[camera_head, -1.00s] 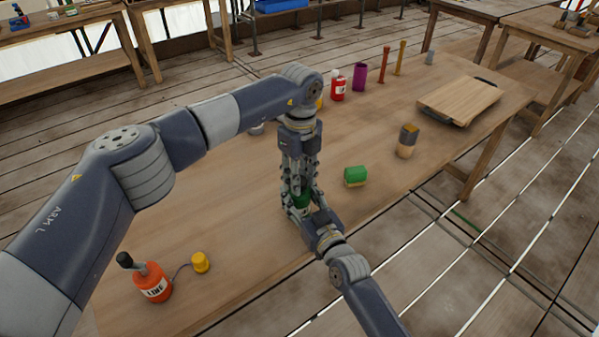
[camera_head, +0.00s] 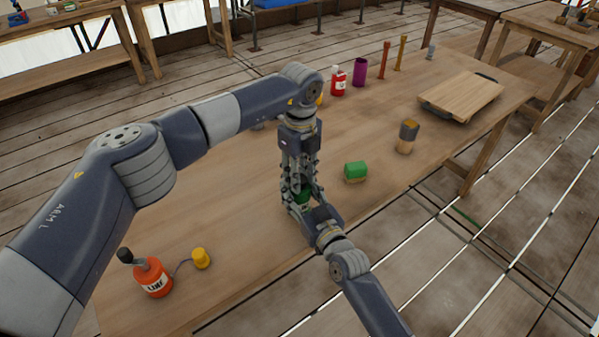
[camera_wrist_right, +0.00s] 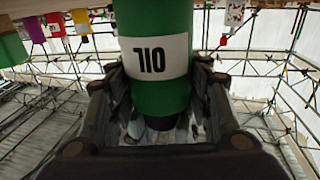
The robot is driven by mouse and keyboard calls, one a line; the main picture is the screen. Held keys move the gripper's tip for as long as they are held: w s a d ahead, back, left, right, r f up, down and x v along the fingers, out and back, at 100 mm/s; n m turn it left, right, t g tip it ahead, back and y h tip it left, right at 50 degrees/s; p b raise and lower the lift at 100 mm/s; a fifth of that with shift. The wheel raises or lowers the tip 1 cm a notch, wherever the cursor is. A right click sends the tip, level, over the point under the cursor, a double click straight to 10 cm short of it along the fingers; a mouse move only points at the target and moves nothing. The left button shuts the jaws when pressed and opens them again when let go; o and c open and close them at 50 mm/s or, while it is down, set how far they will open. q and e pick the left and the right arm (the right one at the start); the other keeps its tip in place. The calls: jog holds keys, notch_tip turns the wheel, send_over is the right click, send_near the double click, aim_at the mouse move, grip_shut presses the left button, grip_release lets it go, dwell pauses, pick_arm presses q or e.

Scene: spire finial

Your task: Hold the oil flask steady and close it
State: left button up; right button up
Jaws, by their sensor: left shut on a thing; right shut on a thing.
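The oil flask is a green cylinder with a white label; in the head view only a bit of the flask (camera_head: 304,195) shows between my grippers. In the right wrist view the flask (camera_wrist_right: 153,95) stands between the right fingers, its label upside down, with a dark narrow cap (camera_wrist_right: 160,122) at its lower end in the picture. My left gripper (camera_head: 298,203) comes down from above and is shut at the flask's top; its hold is mostly hidden. My right gripper (camera_head: 309,209) reaches in from the front and is shut on the flask body.
A red bottle (camera_head: 152,278) and a yellow cap (camera_head: 201,258) are at the front left. A wooden board (camera_head: 462,97) lies at the far right.

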pick_arm(q)
jog(key=shift+f, duration=0.1)
jog(key=m, duration=0.3)
jog(key=o, duration=0.7)
jog(key=shift+r, duration=2.3)
jog(key=shift+c, duration=0.2)
